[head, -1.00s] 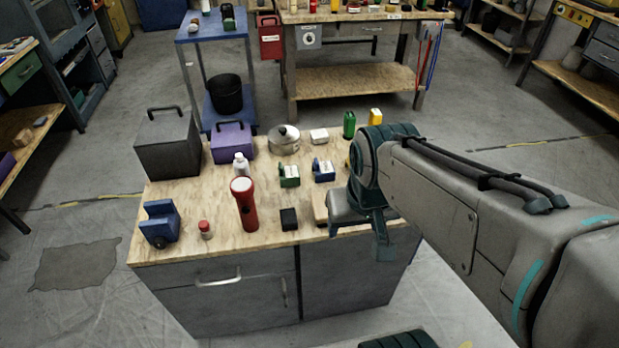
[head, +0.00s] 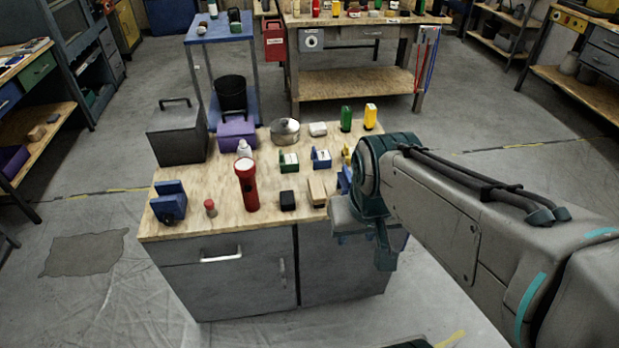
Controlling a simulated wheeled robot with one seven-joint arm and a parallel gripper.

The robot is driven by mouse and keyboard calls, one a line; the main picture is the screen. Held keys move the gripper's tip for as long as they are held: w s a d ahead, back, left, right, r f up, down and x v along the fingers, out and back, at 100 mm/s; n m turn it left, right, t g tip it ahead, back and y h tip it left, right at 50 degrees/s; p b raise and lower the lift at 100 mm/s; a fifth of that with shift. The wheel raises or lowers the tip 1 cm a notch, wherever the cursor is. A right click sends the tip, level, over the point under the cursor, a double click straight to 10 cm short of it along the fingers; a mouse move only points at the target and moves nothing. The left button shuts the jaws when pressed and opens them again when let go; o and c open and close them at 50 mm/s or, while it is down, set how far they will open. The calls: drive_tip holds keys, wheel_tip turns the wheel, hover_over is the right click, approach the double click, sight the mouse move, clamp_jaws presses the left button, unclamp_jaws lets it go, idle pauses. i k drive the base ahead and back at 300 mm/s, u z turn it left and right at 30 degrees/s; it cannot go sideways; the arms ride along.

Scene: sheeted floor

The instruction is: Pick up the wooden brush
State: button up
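A light wooden block-shaped piece (head: 317,192), which looks like the wooden brush, lies near the front right of the workbench top (head: 225,215). Its bristles cannot be made out. My gripper (head: 362,246) hangs to the right of it and nearer to me, at the bench's front right edge. Its two fingers point down and stand apart, with nothing visible between them. The gripper and arm hide the bench's right front corner.
A black box (head: 288,200) stands just left of the wooden piece, then a red flashlight (head: 247,186). Blue (head: 321,159) and green (head: 289,161) small items stand behind. A grey toolbox (head: 177,134) is at the back left. Floor left of the bench is clear.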

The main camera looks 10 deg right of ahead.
sight(317, 192)
drive_tip(key=k, duration=0.15)
drive_tip(key=u, duration=0.8)
drive_tip(key=i, duration=1.05)
drive_tip(key=z, duration=0.9)
